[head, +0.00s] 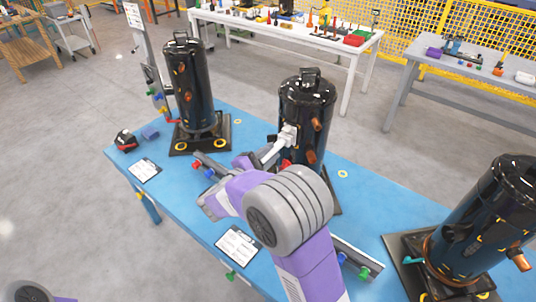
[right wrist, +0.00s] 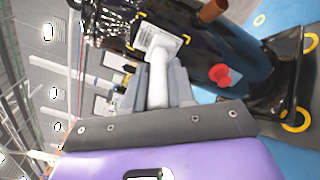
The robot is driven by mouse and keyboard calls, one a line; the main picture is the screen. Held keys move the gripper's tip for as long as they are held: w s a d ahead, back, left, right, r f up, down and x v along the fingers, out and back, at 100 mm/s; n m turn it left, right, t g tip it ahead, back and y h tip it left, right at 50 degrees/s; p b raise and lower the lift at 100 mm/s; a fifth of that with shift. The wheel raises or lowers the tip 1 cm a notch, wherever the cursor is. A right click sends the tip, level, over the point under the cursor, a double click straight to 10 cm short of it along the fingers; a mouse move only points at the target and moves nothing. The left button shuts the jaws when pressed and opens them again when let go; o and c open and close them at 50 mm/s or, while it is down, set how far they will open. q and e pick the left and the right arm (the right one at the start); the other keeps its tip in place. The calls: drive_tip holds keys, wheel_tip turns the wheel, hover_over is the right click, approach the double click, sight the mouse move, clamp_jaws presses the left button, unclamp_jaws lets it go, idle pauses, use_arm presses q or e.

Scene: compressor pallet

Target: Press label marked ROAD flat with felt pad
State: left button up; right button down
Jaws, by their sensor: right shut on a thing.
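The middle black compressor (head: 306,100) stands upright on the blue table (head: 365,190). In the right wrist view its dark shell bears a pale label (right wrist: 160,38) with faint print, framed by yellow corner marks. I cannot read the print. My right gripper (right wrist: 158,88) is shut on a whitish handle (right wrist: 157,75), which I take to be the felt pad. Its far end reaches the label's lower edge; the pad face is hidden, and I cannot tell contact. In the head view the right gripper (head: 268,153) is beside this compressor's left side. My left gripper is out of view.
A red knob (right wrist: 222,75) juts from the shell right of the gripper. Other compressors stand at the left (head: 188,85) and right (head: 488,220). White cards (head: 145,170) and a black-and-red item (head: 125,140) lie on the table. Bare blue tabletop shows between the compressors.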

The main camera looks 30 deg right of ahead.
drive_tip(key=shift+w+d, duration=0.15)
drive_tip(key=shift+d, duration=0.2)
idle(0.7)
drive_tip(key=shift+a, duration=0.15)
drive_tip(key=shift+v, duration=1.6)
drive_tip(key=shift+w+d+f+b, duration=0.2)
drive_tip(key=shift+d+f+b, duration=0.1)
drive_tip(key=shift+d+f, duration=0.25)
drive_tip(key=shift+w+d+f+b, duration=0.25)
drive_tip(key=shift+d+f, duration=0.2)
drive_tip(key=shift+d, duration=0.15)
drive_tip(key=shift+w+d, duration=0.15)
drive_tip(key=shift+d, duration=0.35)
drive_tip(key=shift+a, duration=0.1)
